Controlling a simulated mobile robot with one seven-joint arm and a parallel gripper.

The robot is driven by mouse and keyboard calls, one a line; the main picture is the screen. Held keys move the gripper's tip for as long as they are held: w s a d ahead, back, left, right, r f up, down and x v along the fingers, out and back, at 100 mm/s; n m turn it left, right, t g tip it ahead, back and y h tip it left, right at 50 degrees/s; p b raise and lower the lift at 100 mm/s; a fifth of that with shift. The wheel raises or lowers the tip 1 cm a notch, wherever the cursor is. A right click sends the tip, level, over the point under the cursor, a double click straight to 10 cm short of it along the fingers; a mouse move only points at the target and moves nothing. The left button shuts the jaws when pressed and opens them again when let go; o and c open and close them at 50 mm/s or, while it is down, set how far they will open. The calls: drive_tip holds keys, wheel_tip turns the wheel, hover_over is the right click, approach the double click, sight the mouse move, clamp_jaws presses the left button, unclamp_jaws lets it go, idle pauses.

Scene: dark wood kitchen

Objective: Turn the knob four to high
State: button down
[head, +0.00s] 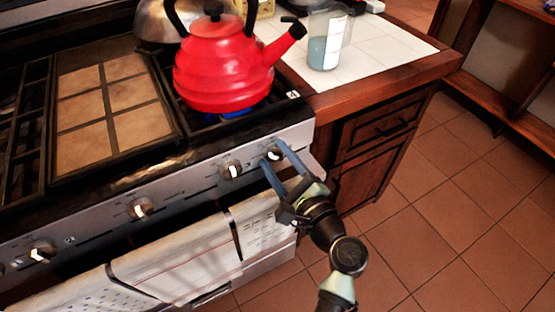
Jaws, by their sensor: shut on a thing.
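A row of several dark knobs with pale pointers runs along the stove's front panel (190,187). The rightmost knob (273,154) is between the blue fingers of my gripper (271,156), which is shut on it. The fingers partly cover this knob, and its exact setting is hard to read. Another knob (231,170) is just left of my gripper, apart from it. Further left are a third knob (140,208) and one more (41,252).
A glass jar (326,40) stands on the tiled counter (385,45). Towels (175,258) hang below the knobs. The floor at right is clear.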

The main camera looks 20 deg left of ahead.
idle(0.4)
drive_tip(key=shift+c, duration=1.2)
unclamp_jaws()
drive_tip(key=v, duration=1.3)
drive_tip(key=shift+p, duration=0.45)
